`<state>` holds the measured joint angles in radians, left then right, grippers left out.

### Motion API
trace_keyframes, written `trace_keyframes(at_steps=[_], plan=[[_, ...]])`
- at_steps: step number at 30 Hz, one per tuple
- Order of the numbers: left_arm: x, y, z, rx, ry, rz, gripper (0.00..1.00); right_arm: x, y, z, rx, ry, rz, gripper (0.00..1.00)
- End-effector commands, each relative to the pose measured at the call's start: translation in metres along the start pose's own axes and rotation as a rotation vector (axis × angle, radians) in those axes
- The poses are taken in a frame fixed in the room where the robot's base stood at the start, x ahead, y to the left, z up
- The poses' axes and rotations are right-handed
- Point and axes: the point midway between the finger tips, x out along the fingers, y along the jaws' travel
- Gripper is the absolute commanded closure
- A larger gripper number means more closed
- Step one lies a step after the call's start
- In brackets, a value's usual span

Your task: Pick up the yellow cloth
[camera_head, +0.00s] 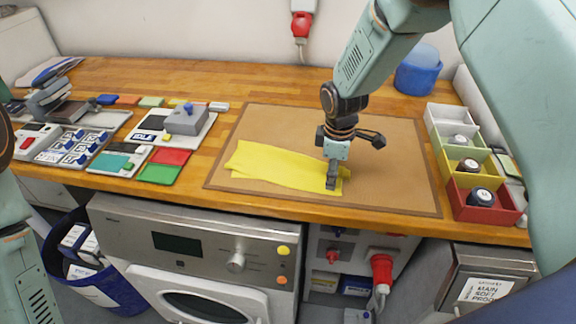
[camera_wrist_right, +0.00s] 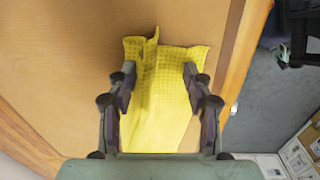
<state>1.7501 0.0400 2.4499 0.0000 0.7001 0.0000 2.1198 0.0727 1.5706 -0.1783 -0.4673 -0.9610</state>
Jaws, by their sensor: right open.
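The yellow cloth (camera_head: 275,168) lies folded on the brown mat (camera_head: 270,120) on the wooden counter, in the middle of the head view. My right gripper (camera_head: 333,184) is at the cloth's right end, pointing down. In the right wrist view its jaws (camera_wrist_right: 158,80) are open, one finger on each side of the cloth (camera_wrist_right: 160,105), which has a raised fold at its end. I cannot tell whether the fingers touch it. My left gripper is not in view; only part of my left arm shows at the left edge.
Open bins (camera_head: 487,200) with round items stand right of the mat. A blue container (camera_head: 418,70) is at the back right. Colored pads (camera_head: 165,163) and a grey device (camera_head: 187,120) lie left of the mat. The counter's front edge (camera_head: 330,212) is close, above a washing machine (camera_head: 200,250).

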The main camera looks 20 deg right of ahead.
Motion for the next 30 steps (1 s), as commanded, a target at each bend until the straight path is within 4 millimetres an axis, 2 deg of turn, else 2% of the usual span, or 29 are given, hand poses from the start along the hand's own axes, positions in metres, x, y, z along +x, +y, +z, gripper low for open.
trace_keyframes(at_steps=[30], plan=[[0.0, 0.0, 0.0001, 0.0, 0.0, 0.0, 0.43, 0.0012, -0.0004, 0.0002, 0.0, 0.0, -0.001, 0.99]])
